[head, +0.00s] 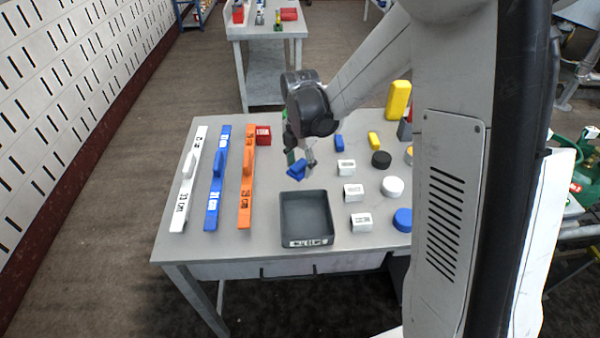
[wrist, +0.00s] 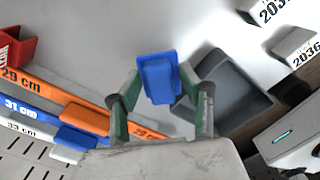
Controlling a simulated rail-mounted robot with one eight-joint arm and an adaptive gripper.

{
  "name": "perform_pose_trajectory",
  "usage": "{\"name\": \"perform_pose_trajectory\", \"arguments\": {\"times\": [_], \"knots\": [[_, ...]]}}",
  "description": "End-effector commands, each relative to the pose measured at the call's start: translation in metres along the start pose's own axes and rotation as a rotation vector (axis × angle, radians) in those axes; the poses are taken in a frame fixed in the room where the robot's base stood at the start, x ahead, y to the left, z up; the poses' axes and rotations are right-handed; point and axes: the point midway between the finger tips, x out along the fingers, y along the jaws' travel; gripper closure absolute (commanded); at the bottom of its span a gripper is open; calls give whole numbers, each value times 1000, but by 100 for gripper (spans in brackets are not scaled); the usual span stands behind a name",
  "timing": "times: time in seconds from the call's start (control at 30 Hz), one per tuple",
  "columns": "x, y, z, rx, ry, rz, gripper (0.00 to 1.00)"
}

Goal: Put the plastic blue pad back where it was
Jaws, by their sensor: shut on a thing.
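The blue pad (head: 296,169) is held in my gripper (head: 302,160), above the grey table and just behind the dark grey tray (head: 283,222). In the wrist view the blue pad (wrist: 158,76) sits between the green-sided fingers of my gripper (wrist: 160,92), which are shut on it. It looks tilted in the head view. A second small blue block (head: 339,143) stands on the table to the right, beside a small yellow block (head: 374,140).
White (head: 188,180), blue (head: 217,180) and orange (head: 246,185) length-marked bars lie at left, with a red block (head: 263,135) behind. White labelled blocks (head: 353,193) and round pieces (head: 392,187) stand at right. A tall yellow block (head: 398,100) is at the back.

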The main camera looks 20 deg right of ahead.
Motion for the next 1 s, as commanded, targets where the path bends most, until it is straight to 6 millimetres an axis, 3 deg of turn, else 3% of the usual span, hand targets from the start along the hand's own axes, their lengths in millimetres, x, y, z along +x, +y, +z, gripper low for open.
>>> {"name": "perform_pose_trajectory", "arguments": {"times": [0.2,0.37,0.6,0.97,1.0], "knots": [[11,6,17,1,0,0,82],[21,6,18,0,0,0,82],[51,6,17,0,0,0,82],[55,6,17,0,0,0,82],[54,6,17,0,0,0,57]]}}
